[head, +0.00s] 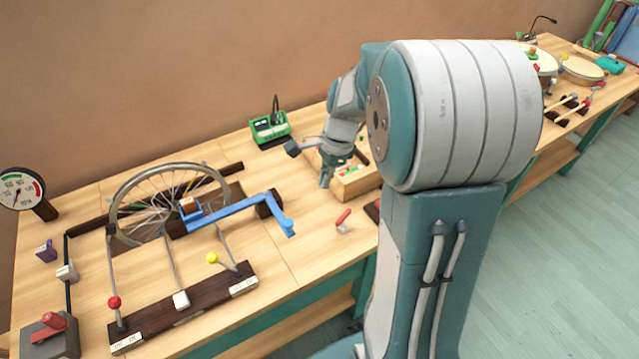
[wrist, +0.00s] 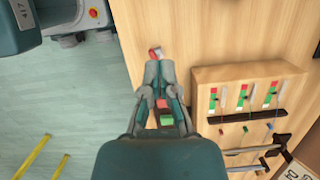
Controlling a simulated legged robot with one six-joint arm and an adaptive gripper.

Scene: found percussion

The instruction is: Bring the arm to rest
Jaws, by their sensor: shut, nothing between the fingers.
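My arm reaches over the workbench (head: 285,255) in the head view. My gripper (head: 326,182) points down over the bench beside a wooden box (head: 355,187). In the wrist view my gripper (wrist: 160,68) is shut, with its fingers close together and nothing held. A small red-and-grey piece (head: 343,221) lies on the bench in front of it. A red-and-white piece (wrist: 155,53) shows just beyond the fingertips in the wrist view. Small red and green patches show between the finger links; I cannot tell what they belong to.
A spoked wheel (head: 170,200) with a blue crank (head: 235,208) and a dark lever base (head: 185,308) fill the bench's left. A green device (head: 270,128) stands behind my gripper. Drums (head: 583,70) and mallets stand at the far right. The floor (head: 560,240) at right is clear.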

